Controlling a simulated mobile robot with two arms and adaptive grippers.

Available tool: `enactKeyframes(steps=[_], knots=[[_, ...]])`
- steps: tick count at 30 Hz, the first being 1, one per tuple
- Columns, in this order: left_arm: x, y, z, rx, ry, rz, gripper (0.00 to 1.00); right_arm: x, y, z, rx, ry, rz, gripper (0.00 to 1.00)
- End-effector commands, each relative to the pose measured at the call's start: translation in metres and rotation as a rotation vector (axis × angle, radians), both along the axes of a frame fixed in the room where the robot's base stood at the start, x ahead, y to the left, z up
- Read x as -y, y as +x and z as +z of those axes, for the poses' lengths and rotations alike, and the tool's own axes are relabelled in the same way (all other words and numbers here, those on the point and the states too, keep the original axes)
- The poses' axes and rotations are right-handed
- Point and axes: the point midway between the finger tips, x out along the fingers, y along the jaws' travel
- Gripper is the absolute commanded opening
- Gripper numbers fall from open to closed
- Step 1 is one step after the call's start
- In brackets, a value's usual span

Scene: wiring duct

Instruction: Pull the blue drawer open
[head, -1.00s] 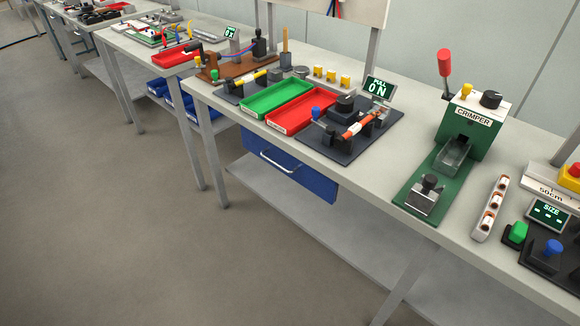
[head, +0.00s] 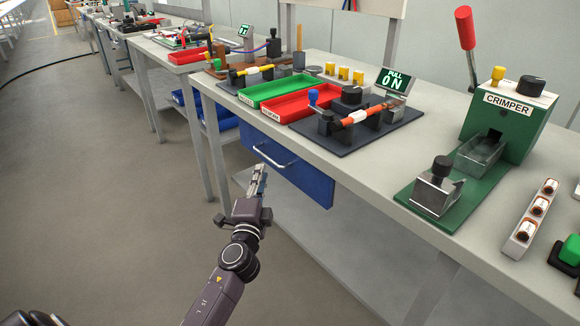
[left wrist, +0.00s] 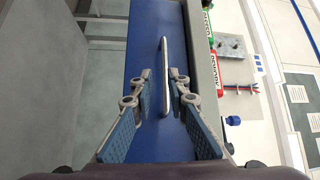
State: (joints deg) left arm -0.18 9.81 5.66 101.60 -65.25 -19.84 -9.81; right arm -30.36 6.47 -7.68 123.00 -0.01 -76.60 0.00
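The blue drawer (head: 305,179) hangs under the workbench and looks shut, with a thin silver bar handle (head: 270,157) across its front. My left gripper (head: 260,178) is just in front of the drawer, close to the handle, with its fingers pointing at it. In the left wrist view, the gripper (left wrist: 160,76) is open with a gap between its fingertips. The handle (left wrist: 165,58) runs upright there, and its lower part shows behind and between the fingers. I cannot tell whether the fingers touch it. My right gripper is out of view.
The bench top (head: 365,170) overhangs the drawer. On it are a green tray (head: 277,92), a red tray (head: 295,106), a pull tester on a dark plate (head: 345,138) and a green crimper (head: 505,120). A lower shelf runs beneath. The floor in front (head: 130,210) is clear.

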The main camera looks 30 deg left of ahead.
Motion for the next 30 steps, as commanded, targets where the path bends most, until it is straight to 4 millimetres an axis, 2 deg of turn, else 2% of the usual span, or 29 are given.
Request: enactKeyframes(steps=[5, 12, 18, 30], knots=[[-0.006, 0.01, 0.011, 0.015, 0.018, 0.005, 0.15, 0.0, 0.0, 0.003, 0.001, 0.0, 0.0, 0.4], [-0.02, 0.044, 0.015, 0.015, 0.016, 0.004, 0.15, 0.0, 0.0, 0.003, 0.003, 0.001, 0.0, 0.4], [-0.028, 0.065, 0.017, 0.013, 0.014, 0.003, 0.15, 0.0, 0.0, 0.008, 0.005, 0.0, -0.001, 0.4], [-0.031, 0.071, 0.017, 0.012, 0.013, 0.003, 0.14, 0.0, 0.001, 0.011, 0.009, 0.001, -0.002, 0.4]])
